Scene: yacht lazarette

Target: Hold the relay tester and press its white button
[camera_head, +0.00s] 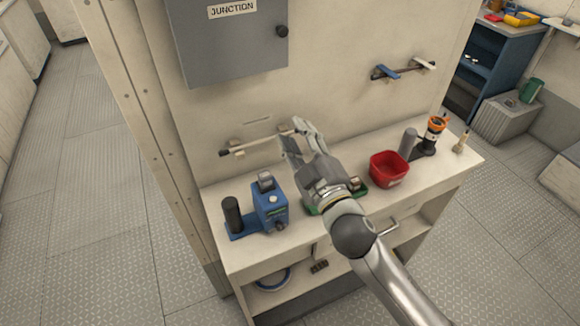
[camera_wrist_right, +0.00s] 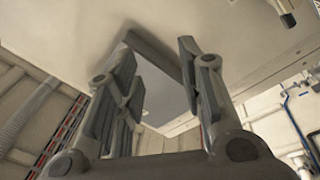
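A blue device with a white round button (camera_head: 273,199) on its top face, which looks like the relay tester (camera_head: 268,212), stands on the left part of the white bench. A black upright cylinder (camera_head: 232,214) rises at its left, and a grey block (camera_head: 265,182) sits at its back. My right gripper (camera_head: 296,138) is above the bench, right of and apart from the blue device, fingers pointing toward the wall. In the right wrist view, its fingers (camera_wrist_right: 158,58) are spread with nothing between them. My left gripper is not in view.
A red bin (camera_head: 388,169) and an orange-topped device (camera_head: 436,128) stand on the bench's right side. A green item (camera_head: 357,192) is partly hidden behind my right gripper. A grey junction box (camera_head: 226,45), a rod (camera_head: 258,144) and a blue handle (camera_head: 385,72) are on the wall.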

